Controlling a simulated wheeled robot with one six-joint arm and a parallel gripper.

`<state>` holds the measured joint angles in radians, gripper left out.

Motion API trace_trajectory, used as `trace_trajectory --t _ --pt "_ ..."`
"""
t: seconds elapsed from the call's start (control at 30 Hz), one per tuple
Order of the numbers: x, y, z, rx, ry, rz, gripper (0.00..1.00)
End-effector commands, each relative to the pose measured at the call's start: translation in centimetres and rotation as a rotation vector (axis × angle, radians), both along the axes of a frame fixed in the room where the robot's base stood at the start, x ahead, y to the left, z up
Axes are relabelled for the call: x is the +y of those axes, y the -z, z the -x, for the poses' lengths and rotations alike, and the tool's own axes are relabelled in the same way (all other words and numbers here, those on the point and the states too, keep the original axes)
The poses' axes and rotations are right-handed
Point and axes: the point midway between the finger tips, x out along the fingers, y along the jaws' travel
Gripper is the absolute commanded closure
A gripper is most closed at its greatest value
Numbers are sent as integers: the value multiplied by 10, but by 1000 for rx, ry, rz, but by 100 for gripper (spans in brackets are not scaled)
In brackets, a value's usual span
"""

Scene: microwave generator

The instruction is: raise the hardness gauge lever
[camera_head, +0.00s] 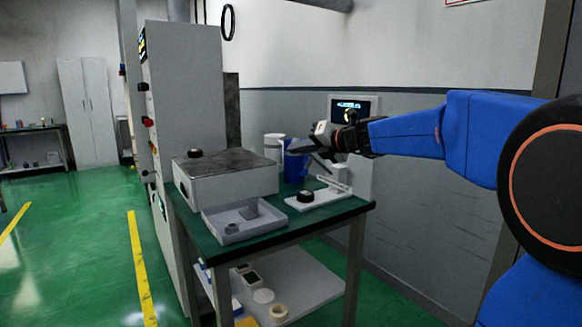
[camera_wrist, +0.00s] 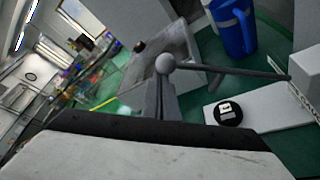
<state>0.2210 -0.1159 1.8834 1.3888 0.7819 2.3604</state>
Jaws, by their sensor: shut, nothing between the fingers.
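The hardness gauge (camera_head: 366,178) stands at the right back of the green table, with a lit screen on top and a pale base. A black round part (camera_head: 305,196) sits on that base and shows in the wrist view (camera_wrist: 228,112). In the wrist view the grey lever (camera_wrist: 235,71) runs across to the right and ends in a ball knob (camera_wrist: 165,62). My gripper (camera_head: 314,147) is shut and empty, in front of the gauge above its base. In the wrist view its fingertips (camera_wrist: 164,84) appear right at the knob; I cannot tell whether they touch.
A blue mug (camera_head: 294,163) and a white container (camera_head: 273,148) stand behind the gripper. A grey box-shaped device (camera_head: 228,184) with an open tray (camera_head: 230,231) takes the table's left side. A tall grey cabinet (camera_head: 188,95) stands behind. The green floor at left is clear.

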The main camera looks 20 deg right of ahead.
Motion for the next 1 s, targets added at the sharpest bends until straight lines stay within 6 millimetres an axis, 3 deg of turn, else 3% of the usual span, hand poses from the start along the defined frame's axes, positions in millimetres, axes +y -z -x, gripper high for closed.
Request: trace_trajectory --t 0.4,0.7,1.0 --pt "-56 -54 -18 -1 2 2 100" --pt "-86 -71 -29 0 1 3 100" --pt "-100 -77 -33 -2 1 3 100"
